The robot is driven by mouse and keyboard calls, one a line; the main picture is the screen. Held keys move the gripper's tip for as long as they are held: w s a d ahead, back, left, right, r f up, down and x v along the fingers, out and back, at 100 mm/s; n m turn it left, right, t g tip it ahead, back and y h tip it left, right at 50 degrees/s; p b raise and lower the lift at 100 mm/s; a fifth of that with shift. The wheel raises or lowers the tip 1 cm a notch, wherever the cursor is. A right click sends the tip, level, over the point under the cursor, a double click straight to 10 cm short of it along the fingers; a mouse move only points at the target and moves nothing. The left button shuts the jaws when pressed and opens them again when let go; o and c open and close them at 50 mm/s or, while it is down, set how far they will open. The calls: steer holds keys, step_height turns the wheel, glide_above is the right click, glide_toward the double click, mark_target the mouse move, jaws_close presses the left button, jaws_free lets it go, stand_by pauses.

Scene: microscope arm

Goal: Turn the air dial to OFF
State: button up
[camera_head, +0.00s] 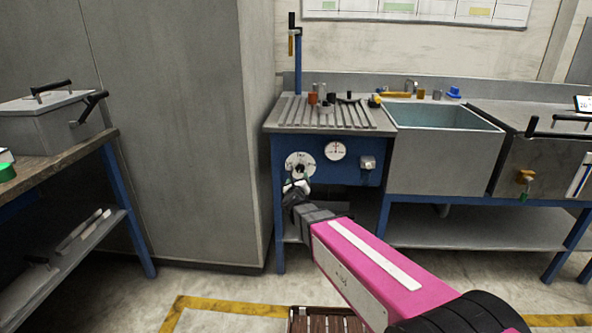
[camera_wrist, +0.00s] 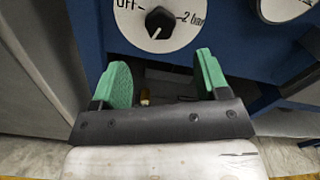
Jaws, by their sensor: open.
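The air dial (camera_wrist: 158,20) is a black knob on a round white plate on the blue front panel, with "OFF" at its left and "2 bar" at its right in the wrist view. A pale mark on the knob seems to point down and slightly left. The plate's top is cut off there. In the head view the dial plate (camera_head: 299,164) is at the left of the panel, partly covered by my gripper (camera_head: 297,184). My gripper's green-padded fingers (camera_wrist: 162,72) are open and empty, in front of and below the knob, apart from it.
A round gauge (camera_head: 336,151) and a grey metal fitting (camera_head: 367,163) are right of the dial. A sink (camera_head: 445,150) adjoins the ribbed worktop (camera_head: 335,117). A tall grey cabinet (camera_head: 180,130) stands close on the left. The floor below the panel is partly clear.

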mark_target(300, 170)
steer(key=w, duration=1)
steer(key=shift+w+d, duration=0.2)
steer(key=c, duration=0.9)
